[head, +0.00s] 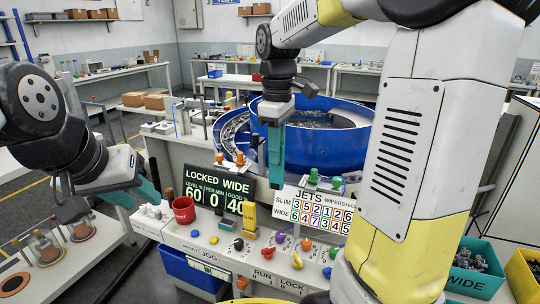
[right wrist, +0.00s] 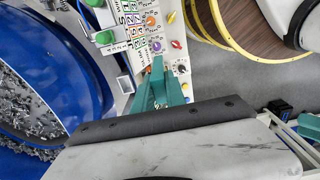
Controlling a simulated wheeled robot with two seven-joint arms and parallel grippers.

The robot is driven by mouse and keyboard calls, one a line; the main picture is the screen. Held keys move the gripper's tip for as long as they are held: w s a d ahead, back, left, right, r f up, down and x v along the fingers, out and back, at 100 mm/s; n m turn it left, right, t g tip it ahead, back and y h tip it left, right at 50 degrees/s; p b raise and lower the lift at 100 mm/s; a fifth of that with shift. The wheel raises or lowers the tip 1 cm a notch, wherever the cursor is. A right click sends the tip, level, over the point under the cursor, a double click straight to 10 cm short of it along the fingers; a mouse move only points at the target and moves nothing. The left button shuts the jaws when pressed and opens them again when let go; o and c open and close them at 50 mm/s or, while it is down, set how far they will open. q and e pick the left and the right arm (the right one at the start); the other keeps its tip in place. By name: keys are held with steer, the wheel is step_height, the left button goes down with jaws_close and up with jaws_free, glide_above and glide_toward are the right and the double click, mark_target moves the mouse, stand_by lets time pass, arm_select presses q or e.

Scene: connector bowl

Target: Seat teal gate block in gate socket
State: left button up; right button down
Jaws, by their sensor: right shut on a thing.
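My right gripper (head: 275,172) points down in front of the blue bowl, above the control panel, with its teal fingers close together. It also shows in the right wrist view (right wrist: 158,72), shut. The teal gate block in it is hard to tell from the teal fingers, so I cannot see how it sits. My left gripper (head: 140,196) is at the left, beside the panel's left end; its teal fingers are spread and nothing shows between them. I cannot pick out the gate socket in either view.
The blue bowl (head: 330,150) holds many small metal parts. A dark display (head: 215,190) reading LOCKED WIDE and a white JETS board (head: 318,210) stand on the panel. A red cup (head: 184,210), knobs and a yellow upright piece (head: 250,215) stand nearby. Teal bin (head: 475,277) at right.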

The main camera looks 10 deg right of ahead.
steer(key=w+d+f, duration=0.2)
steer(key=w+f, duration=0.2)
steer(key=w, duration=0.6)
steer(key=shift+w+d+f, duration=0.15)
steer(key=shift+f, duration=0.1)
steer(key=shift+f, duration=0.1)
steer(key=c, duration=1.4)
jaws_free()
steer(key=shift+o, duration=0.2)
